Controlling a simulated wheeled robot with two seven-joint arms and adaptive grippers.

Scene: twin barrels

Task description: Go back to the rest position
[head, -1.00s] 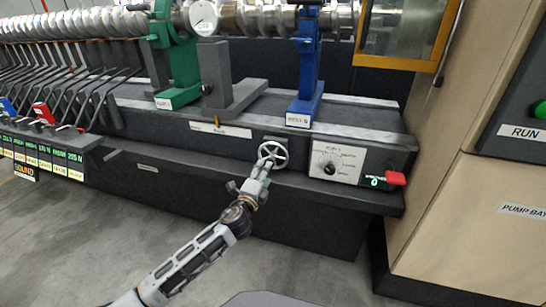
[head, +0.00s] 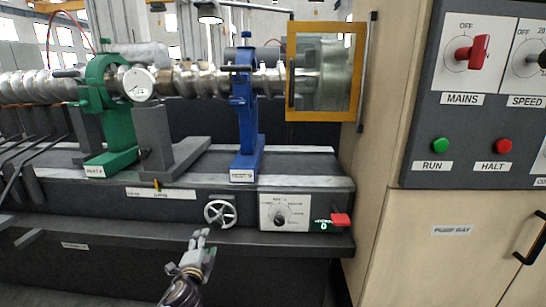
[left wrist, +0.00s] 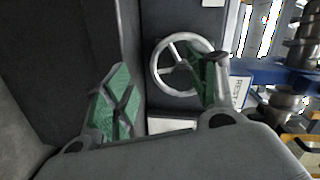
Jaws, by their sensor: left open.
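My left gripper (head: 199,238) is open and empty in the head view, just below the silver handwheel (head: 221,212) on the front of the dark machine bed. In the left wrist view, its two green-padded fingers (left wrist: 160,95) are spread apart. The handwheel (left wrist: 172,66) shows beyond them, partly overlapped by the right finger. I see a gap below the wheel in the head view, but cannot tell the exact distance in depth. My right gripper is not in view.
Green (head: 112,160) and blue (head: 246,130) supports stand on the bed. A control cabinet (head: 420,170) stands at the right. The bed's ledge (head: 130,229) juts out near my gripper.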

